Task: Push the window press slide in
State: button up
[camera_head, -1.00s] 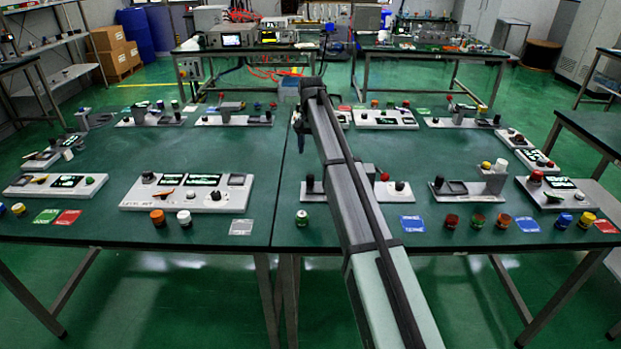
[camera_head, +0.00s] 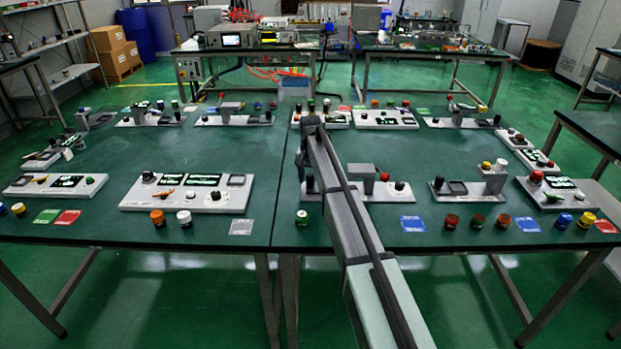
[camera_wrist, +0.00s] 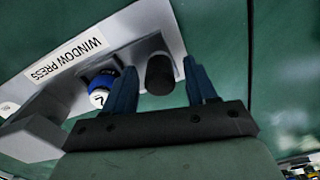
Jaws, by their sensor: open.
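The light grey panel labelled WINDOW PRESS (camera_wrist: 65,58) runs diagonally across the wrist view. A dark cylindrical knob (camera_wrist: 160,75) stands near its right end. My gripper (camera_wrist: 163,80) is open, with its blue fingers on either side of the knob; I cannot tell whether they touch it. A blue and white button (camera_wrist: 101,90) sits left of the left finger. A grey block (camera_wrist: 35,138) is at the lower left. In the head view my gripper (camera_head: 302,180) is low over the left end of a panel with a grey block (camera_head: 361,178), mostly behind my arm.
A red knob (camera_head: 384,176) and a dark knob (camera_head: 399,186) stand right of that block. Other panels line the green table (camera_head: 230,150), including a long white one (camera_head: 190,192) at left. The table's middle is mostly clear.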

grip_shut()
dwell(0.6)
